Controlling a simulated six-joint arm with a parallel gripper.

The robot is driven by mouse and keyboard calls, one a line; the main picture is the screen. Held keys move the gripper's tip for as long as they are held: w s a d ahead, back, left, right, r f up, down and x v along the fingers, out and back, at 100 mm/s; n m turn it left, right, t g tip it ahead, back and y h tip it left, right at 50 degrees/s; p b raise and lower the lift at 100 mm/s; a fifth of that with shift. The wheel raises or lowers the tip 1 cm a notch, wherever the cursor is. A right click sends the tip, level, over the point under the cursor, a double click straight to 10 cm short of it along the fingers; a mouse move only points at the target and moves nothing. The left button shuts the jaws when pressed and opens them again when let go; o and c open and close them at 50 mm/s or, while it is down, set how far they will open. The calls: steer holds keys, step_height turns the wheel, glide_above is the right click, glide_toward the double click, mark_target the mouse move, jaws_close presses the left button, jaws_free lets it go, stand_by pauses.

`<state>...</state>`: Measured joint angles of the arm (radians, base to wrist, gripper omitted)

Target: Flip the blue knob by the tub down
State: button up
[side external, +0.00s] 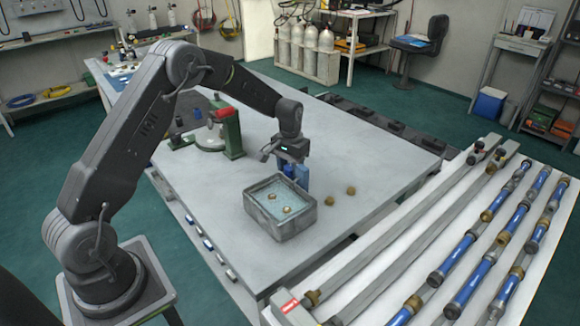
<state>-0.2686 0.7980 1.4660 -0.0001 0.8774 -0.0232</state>
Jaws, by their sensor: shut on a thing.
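The grey tub (309,218) stands on the work table and holds pale blue liquid with small brass-coloured parts in it. The blue knob (303,179) is just behind the tub's far right corner. My gripper (292,168) points down over the knob's place and is shut on it. The jaws and the knob overlap in this view and are small, so the exact grip and the way the knob points are hard to tell.
Two small brass pieces, one nearer (327,201) and one farther (351,190), lie right of the tub. A green and red device (227,135) stands to the left. Blue and grey tubes (470,270) lie on a white bench at right. The table's (370,150) right side is mostly clear.

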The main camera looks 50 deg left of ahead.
mark_target(291, 167)
steer(key=n, duration=0.4)
steer(key=shift+n, duration=1.8)
steer(key=o, duration=0.9)
steer(key=shift+r, duration=6.95)
